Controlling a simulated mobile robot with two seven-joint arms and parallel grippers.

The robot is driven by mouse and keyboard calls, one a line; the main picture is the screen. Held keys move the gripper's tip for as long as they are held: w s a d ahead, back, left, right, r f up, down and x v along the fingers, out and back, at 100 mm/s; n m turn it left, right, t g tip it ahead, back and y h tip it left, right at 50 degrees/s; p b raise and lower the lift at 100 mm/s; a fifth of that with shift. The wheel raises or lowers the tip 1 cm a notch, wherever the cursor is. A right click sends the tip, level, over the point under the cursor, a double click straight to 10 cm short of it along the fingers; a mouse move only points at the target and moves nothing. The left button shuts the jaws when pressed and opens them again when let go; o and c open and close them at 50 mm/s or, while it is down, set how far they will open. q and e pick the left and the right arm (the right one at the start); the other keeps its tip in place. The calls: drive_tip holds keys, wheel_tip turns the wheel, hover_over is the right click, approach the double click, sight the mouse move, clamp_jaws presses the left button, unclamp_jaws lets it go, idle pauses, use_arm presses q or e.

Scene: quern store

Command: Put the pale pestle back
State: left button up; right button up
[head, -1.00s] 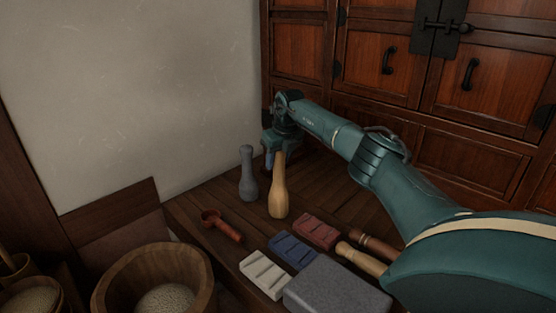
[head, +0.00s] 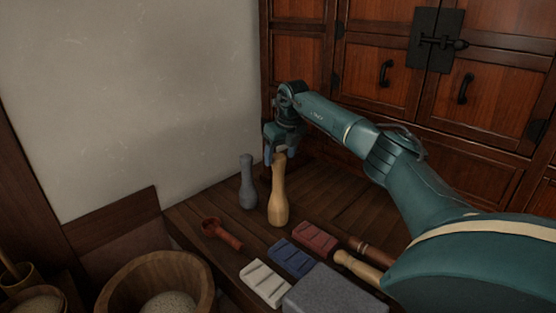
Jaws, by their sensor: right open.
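The pale wooden pestle (head: 278,200) stands upright on the dark wooden table, thick end down. A grey pestle (head: 248,186) stands upright just to its left, with a narrow gap between them. My right gripper (head: 280,155) is open at the pale pestle's top end and looks to be just behind it. The pestle's top shows in front of the fingers, and part of the gripper is hidden by it. I cannot tell whether they touch. My left gripper is not in view.
A red-brown scoop (head: 221,233) lies at the front left. White (head: 265,283), blue (head: 292,257) and red (head: 316,237) grooved blocks, a grey stone slab (head: 335,292), and pale (head: 358,267) and brown (head: 371,250) handles lie in front. A wooden tub (head: 193,272) stands left. A cabinet (head: 400,120) closes the back.

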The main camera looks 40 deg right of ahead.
drive_tip(key=p+v, duration=0.1)
drive_tip(key=v, duration=0.5)
drive_tip(key=shift+r+p, duration=0.15)
drive_tip(key=shift+p, duration=0.2)
